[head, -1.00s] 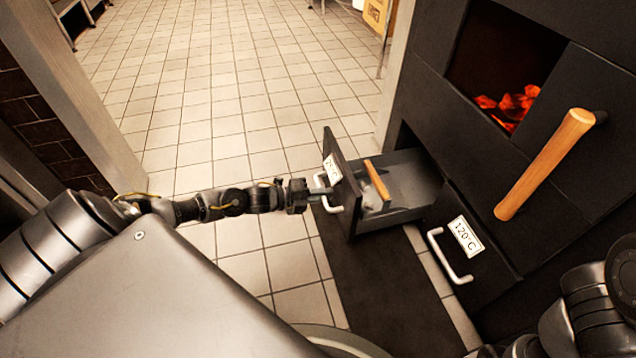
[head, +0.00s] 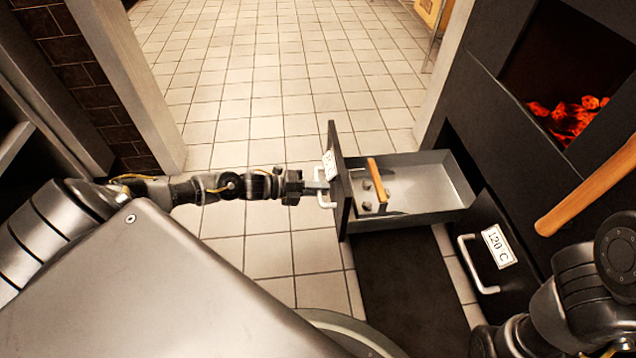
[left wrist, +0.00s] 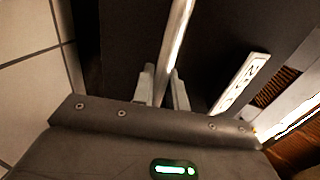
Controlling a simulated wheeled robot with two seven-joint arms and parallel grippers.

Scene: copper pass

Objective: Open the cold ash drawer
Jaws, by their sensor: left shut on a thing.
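The cold ash drawer (head: 425,212) is pulled well out of the black oven front, on the left of the other drawer. Its white label (head: 329,164) is too oblique to read clearly now. My left gripper (head: 316,188) is shut on the drawer's pale bar handle (head: 327,204). In the left wrist view the gripper's fingers (left wrist: 161,88) stand on either side of the handle (left wrist: 176,38), with the label (left wrist: 240,84) to the right. A wooden-handled tool (head: 377,180) and small grey lumps (head: 366,207) lie inside the drawer. My right gripper is out of view.
The shut drawer labelled 120°C (head: 498,246) has its own pale handle (head: 467,262). Above are glowing embers (head: 570,118) and a thick wooden handle (head: 590,188). A dark mat (head: 405,290) lies below. Tiled floor (head: 260,110) is clear beyond.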

